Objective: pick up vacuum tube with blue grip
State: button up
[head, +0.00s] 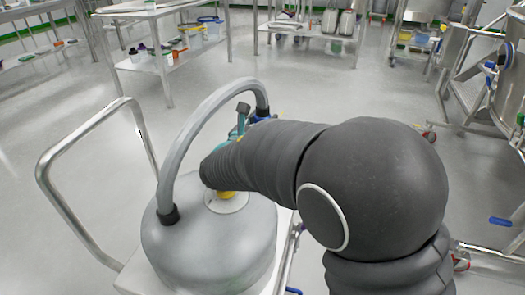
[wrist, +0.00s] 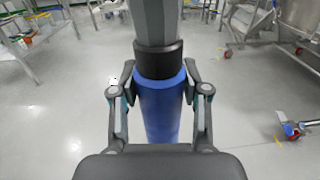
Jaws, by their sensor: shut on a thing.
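The vacuum tube is a thick grey hose; in the head view its arch (head: 205,115) rises from a black collar on the steel vacuum drum (head: 190,250) and bends over to the right. In the wrist view the tube (wrist: 157,20) runs into a black collar (wrist: 158,60) above the blue grip (wrist: 162,105). My gripper (wrist: 160,82) is shut on the blue grip, with one finger on each side. In the head view my dark arm hides most of the gripper and grip.
The drum stands on a cart with a bent metal handle (head: 60,150) at the left. Steel tables (head: 165,60) with containers stand behind. A large steel vessel (head: 505,75) is at the right, with a blue object (head: 500,221) on the floor. Grey floor between is clear.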

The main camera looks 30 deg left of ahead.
notch_tip(320, 180, up, 21)
jog(key=p, duration=0.3)
jog(key=shift+f, duration=0.15)
dwell(0.7)
